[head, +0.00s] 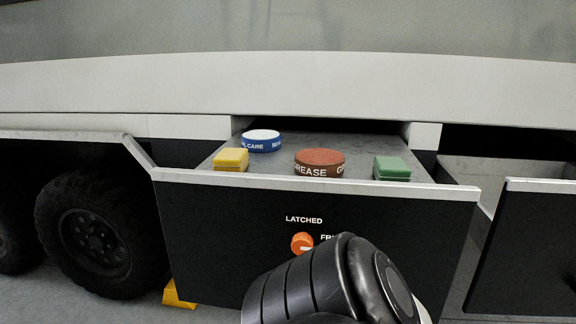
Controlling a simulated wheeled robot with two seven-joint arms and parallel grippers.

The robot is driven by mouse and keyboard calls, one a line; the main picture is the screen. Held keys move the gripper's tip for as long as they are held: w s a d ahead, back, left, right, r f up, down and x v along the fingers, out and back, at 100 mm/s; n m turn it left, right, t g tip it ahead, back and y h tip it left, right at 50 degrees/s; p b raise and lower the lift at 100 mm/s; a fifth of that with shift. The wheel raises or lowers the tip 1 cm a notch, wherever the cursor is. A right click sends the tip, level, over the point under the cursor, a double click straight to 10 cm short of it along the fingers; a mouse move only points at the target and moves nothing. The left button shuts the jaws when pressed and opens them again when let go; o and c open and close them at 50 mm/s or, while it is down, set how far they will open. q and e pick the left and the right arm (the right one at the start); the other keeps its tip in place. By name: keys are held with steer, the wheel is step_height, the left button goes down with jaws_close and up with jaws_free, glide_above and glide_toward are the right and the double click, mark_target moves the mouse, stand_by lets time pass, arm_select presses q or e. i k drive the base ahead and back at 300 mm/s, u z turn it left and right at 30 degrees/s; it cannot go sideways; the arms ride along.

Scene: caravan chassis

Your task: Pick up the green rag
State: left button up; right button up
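The green rag (391,168) is a small folded stack at the front right of the pulled-out drawer (333,187), just behind its front wall. It lies to the right of a brown grease tin. A dark arm link of mine rises in front of the drawer at the bottom of the head view, below and left of the rag. Neither of my grippers shows in this view. The lower edge of the rag is partly hidden by the drawer's front rim.
The drawer also holds a yellow folded rag (230,160), the brown grease tin (320,163) and a blue-and-white tin (261,141). An orange knob (302,243) is on the drawer front. Another open compartment (530,245) is at right, a wheel (100,232) at left.

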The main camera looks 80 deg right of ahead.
mark_target(384, 168)
steer(key=z, duration=2.65)
